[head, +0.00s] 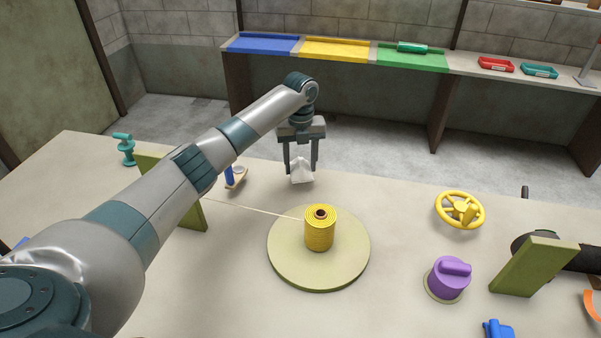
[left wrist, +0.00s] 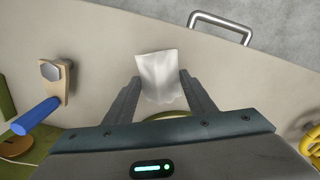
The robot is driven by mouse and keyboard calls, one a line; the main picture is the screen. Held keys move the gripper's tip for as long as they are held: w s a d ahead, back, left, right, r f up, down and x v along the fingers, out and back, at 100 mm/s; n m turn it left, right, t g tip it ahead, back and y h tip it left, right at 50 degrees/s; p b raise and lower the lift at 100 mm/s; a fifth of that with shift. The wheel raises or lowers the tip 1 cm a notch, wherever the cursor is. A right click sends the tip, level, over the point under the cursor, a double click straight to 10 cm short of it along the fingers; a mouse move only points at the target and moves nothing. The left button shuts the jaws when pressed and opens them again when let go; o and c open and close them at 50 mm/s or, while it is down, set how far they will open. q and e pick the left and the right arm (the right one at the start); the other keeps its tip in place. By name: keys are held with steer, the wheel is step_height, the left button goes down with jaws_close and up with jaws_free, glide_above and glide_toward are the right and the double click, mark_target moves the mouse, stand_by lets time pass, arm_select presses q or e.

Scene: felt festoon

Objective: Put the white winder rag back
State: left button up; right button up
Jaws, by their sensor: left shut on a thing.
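The white rag (head: 301,171) is a small crumpled cloth near the far edge of the table, beyond the yellow spool. My left gripper (head: 301,168) points down over it and is shut on it. In the left wrist view the rag (left wrist: 160,76) sits between the two fingertips of the left gripper (left wrist: 160,86). I cannot tell whether the rag touches the table. The yellow winder spool (head: 319,230) stands upright on a round pale disc (head: 284,268), with a pale thread running left from it. My right gripper is not in view.
A blue-handled crank (head: 229,176) is left of the rag. A yellow handwheel (head: 460,210), a purple knob (head: 449,278) and a green board (head: 530,266) stand to the right. A metal handle (left wrist: 221,25) is at the table's far edge. Coloured trays line the back shelf.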

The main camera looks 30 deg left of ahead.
mark_target(300, 174)
arm_select(q)
steer(key=shift+f+p, duration=0.3)
steer(key=shift+f, duration=0.1)
step_height(300, 174, down, 3)
steer(key=shift+r+p, duration=0.1)
steer(key=shift+p, duration=0.4)
steer(key=shift+f, duration=0.2)
steer(key=shift+f, duration=0.1)
steer(key=o, duration=1)
step_height(300, 174, up, 12)
steer(key=b, duration=0.2)
steer(key=shift+b, duration=0.4)
